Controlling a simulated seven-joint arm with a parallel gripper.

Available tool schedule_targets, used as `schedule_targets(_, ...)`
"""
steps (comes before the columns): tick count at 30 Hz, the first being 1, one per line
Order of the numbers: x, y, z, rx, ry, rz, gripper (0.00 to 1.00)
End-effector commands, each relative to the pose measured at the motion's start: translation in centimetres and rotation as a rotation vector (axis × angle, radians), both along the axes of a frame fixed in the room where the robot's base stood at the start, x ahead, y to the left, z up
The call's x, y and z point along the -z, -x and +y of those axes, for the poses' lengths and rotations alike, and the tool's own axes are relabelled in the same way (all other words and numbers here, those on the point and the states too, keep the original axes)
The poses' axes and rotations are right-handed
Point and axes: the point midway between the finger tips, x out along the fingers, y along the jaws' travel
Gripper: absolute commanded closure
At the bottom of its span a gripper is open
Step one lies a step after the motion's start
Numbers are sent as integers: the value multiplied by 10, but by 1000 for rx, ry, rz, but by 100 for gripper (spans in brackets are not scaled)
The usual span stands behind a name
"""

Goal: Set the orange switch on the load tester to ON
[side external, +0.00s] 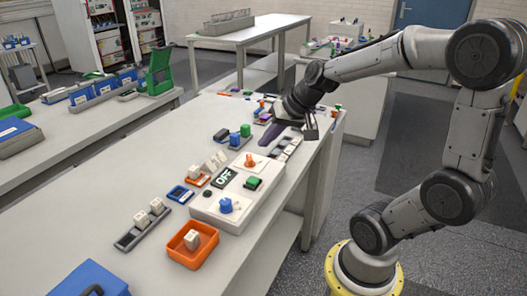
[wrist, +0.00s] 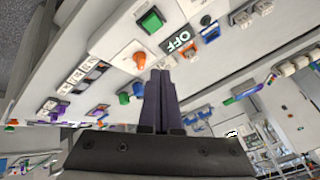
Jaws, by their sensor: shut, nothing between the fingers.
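The load tester (side external: 210,207) is a white box on the bench with a display reading OFF (side external: 224,177). The orange switch (side external: 249,160) is a small knob on its far part in the side view. In the wrist view the orange switch (wrist: 140,60) shows just above and left of my fingertips, beside the OFF display (wrist: 180,42). My gripper (side external: 266,143) is shut and empty, its dark fingers pointing down, beyond the switch and apart from it. The closed fingers also show in the wrist view (wrist: 158,72). Which way the switch points is too small to tell.
The tester also carries a green button (side external: 253,183) and a blue knob (side external: 226,205). An orange tray (side external: 190,245) and a grey tray (side external: 143,225) lie nearer.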

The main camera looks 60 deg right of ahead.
Motion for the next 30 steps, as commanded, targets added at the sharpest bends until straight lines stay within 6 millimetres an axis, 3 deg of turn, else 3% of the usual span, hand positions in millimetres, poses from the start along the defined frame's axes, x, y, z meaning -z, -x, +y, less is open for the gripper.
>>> schedule_targets(5, 8, 2, -11, -144, 6, 16, 100)
schedule_targets(9, 14, 8, -36, -196, -8, -8, 100)
schedule_targets(18, 25, 31, -89, -62, -62, -49, 100)
schedule_targets(30, 27, 39, -99, -23, -65, -45, 100)
